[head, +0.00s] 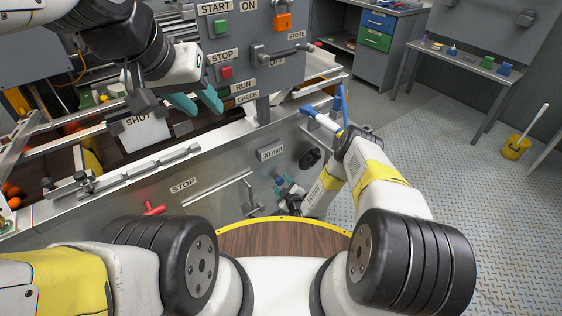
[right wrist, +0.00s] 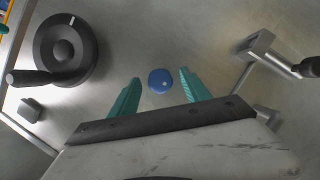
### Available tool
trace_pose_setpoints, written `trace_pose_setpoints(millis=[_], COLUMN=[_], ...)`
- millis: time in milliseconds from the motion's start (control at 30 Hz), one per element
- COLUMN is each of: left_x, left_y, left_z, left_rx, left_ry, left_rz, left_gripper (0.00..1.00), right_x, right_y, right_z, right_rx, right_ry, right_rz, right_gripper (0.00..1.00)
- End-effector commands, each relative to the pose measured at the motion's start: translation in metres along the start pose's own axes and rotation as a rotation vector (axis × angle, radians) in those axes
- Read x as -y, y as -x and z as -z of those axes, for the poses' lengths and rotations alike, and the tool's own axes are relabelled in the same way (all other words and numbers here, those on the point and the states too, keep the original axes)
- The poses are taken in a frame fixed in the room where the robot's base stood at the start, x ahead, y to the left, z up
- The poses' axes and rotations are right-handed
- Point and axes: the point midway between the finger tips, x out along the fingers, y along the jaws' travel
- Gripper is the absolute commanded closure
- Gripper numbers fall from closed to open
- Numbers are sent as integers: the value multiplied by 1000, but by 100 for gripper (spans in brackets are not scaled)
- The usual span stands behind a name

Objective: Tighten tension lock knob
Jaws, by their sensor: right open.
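A round blue knob (right wrist: 160,81) sits on the grey metal panel in the right wrist view. My right gripper (right wrist: 161,79) is open, with its teal fingers on either side of the knob and gaps showing on both sides. Whether the fingertips reach the knob's depth is unclear. In the head view my right gripper (head: 281,186) is small and low against the machine's front, partly hidden by its own arm. My left gripper (head: 197,103) is open and empty above the machine bed, its teal fingers apart.
A black handwheel with a crank handle (right wrist: 66,50) is left of the knob; it also shows in the head view (head: 310,158). A metal lever bracket (right wrist: 262,48) is to the right. A red handle (head: 152,208) is on the front panel. Open floor lies at right.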

Motion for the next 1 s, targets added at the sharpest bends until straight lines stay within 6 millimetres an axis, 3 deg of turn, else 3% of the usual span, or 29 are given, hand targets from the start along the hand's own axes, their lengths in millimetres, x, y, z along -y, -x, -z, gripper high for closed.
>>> trace_pose_setpoints(millis=[200,433,467,733,1000], left_x=[0,0,0,0,0], left_y=[0,0,0,0,0], left_z=[0,0,0,0,0], left_rx=[0,0,0,0,0], left_ry=[0,0,0,0,0], left_rz=[0,0,0,0,0], left_gripper=[64,64,64,64,64], right_x=[0,0,0,0,0], right_y=[-17,-18,-18,-18,-17], right_z=[0,0,0,0,0], right_rx=[0,0,0,0,0], right_ry=[0,-1,-1,-1,-18], right_rz=[0,1,1,1,8], right_gripper=[45,45,46,100,100])
